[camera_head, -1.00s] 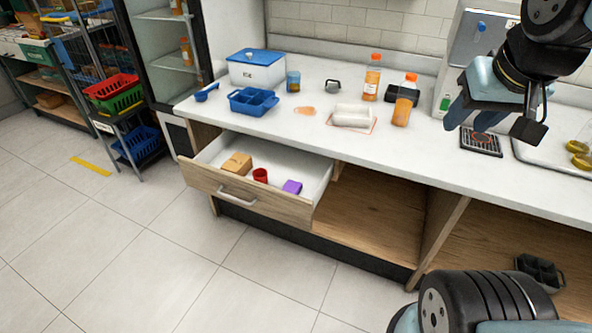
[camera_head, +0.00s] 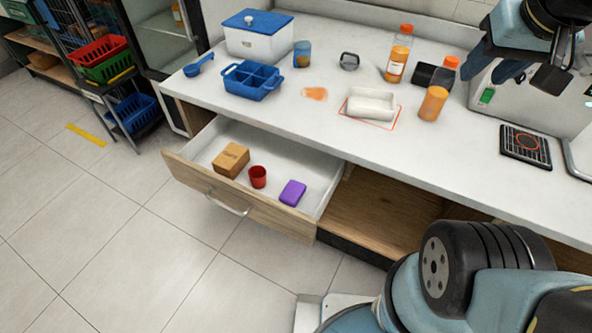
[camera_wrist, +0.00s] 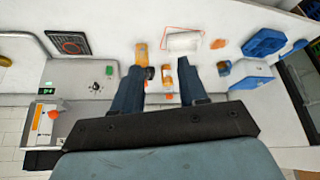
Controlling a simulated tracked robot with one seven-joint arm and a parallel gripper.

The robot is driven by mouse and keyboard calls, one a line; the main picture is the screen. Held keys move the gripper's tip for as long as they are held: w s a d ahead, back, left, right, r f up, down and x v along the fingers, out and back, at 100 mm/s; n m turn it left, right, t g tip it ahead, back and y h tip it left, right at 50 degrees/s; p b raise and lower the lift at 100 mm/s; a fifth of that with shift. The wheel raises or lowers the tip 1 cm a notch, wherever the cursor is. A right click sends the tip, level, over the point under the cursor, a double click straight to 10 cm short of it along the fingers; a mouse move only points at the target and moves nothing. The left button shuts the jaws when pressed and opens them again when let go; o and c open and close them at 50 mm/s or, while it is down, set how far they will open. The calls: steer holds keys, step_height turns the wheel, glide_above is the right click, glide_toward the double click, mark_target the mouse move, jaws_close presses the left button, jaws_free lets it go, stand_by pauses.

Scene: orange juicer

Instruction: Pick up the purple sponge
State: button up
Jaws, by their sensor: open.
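The purple sponge (camera_head: 292,193) lies in the open drawer (camera_head: 240,196) under the counter, at the right end of the drawer. A red cup (camera_head: 258,177) and a brown box (camera_head: 231,160) sit to its left in the same drawer. My gripper (camera_head: 520,75) is at the upper right in the head view, above the counter and far from the sponge. In the wrist view my gripper (camera_wrist: 163,88) has its two fingers apart with nothing held between them. The sponge does not show in the wrist view.
The drawer juts out over the floor (camera_head: 130,250). An open shelf (camera_head: 380,205) is right of the drawer.

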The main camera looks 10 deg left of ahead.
steer(key=shift+a, duration=0.25)
steer(key=o, duration=0.3)
steer(key=shift+w+a+f, duration=0.1)
steer(key=shift+w+a, duration=0.15)
steer(key=shift+w, duration=0.05)
steer(key=o, duration=0.7)
steer(key=w+a+f, duration=0.1)
steer(key=w+a, duration=0.1)
steer(key=w+a+f+g+y, duration=0.1)
steer(key=w+a+f, duration=0.1)
steer(key=w+a+f+g+y, duration=0.1)
steer(key=w, duration=0.2)
steer(key=shift+a+f, duration=0.4)
steer(key=shift+c, duration=0.2)
steer(key=m+g+h, duration=0.2)
steer(key=m+g, duration=0.2)
glide_above(294, 188)
step_height(294, 188, down, 32)
steer(key=shift+f, duration=6.4)
